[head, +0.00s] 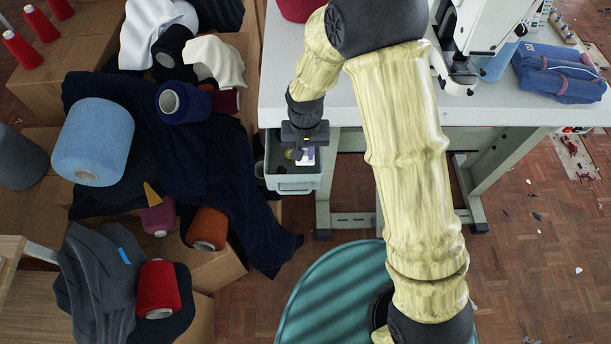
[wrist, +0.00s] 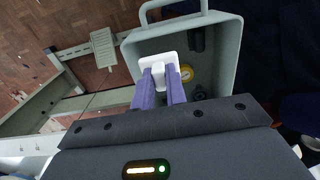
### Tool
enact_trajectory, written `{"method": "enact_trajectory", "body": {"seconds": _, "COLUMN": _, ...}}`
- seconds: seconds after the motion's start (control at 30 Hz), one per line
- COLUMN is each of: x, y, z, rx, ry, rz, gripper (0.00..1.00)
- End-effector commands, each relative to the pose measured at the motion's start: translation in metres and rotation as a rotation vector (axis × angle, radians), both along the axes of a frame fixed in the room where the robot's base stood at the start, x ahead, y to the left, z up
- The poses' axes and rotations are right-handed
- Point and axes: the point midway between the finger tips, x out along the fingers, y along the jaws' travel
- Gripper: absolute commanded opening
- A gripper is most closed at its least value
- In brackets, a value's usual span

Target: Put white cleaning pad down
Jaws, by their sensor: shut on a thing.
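The white cleaning pad (wrist: 158,67) is held between the purple fingers of my gripper (wrist: 159,82) in the wrist view. The gripper is shut on it. The pad is over the opening of a grey bin (wrist: 233,62) with a handle, toward its left side. I cannot tell how far the pad is above the bin floor. In the head view, my gripper (head: 306,154) points down into the same bin (head: 294,183), which hangs at the left end of the table. The pad shows there as a small white patch.
Inside the bin lie a yellow round item (wrist: 186,73) and dark small items. The white table (head: 490,105) carries a sewing machine (head: 490,30) and folded blue cloth (head: 560,72). Yarn cones and dark fabric crowd the left, including a light blue cone (head: 93,142).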

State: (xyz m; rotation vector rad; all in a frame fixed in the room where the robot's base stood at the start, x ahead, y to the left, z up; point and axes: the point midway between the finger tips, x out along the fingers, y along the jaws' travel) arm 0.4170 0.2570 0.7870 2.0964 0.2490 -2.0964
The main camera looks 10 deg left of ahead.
Motion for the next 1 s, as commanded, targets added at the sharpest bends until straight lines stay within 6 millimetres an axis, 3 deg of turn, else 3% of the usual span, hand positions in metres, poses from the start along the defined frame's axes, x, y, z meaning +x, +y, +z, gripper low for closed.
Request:
{"method": "enact_trajectory", "body": {"seconds": 0.33, "x": 0.000, "y": -0.001, "z": -0.055, "rx": -0.003, "ry": 0.002, "rz": 0.000, "gripper": 0.00}}
{"method": "enact_trajectory", "body": {"seconds": 0.73, "x": 0.000, "y": 0.000, "z": -0.063, "rx": -0.001, "ry": 0.001, "rz": 0.000, "gripper": 0.00}}
{"method": "enact_trajectory", "body": {"seconds": 1.0, "x": 0.000, "y": -0.001, "z": -0.096, "rx": -0.003, "ry": 0.002, "rz": 0.000, "gripper": 0.00}}
